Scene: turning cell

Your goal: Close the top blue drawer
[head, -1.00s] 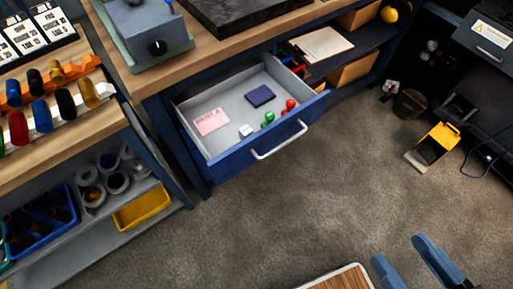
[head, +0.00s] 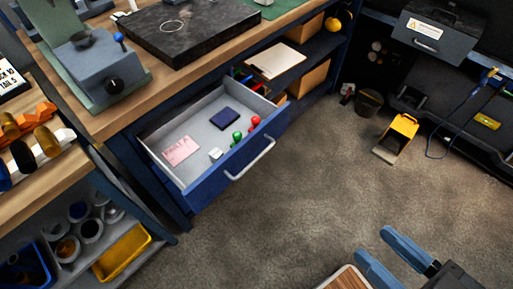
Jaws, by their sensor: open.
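The top blue drawer (head: 232,176) is pulled out from under the wooden workbench (head: 112,118), with a pale bar handle (head: 250,160) on its blue front. Inside lie a pink card (head: 181,151), a dark blue booklet (head: 224,118), a small white cube (head: 215,154), and small red (head: 255,121) and green (head: 237,136) pieces. My gripper (head: 378,258) is at the lower right, above the floor. Its two blue fingers are apart with nothing between them. It is well clear of the drawer.
A wood-topped surface (head: 346,280) with a pale edge is at the bottom, beside my gripper. A yellow pedal (head: 398,137) and a dark bin (head: 369,102) stand on the floor at right. Bare floor (head: 300,200) lies in front of the drawer. A shelf rack with a yellow tray (head: 122,253) is at left.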

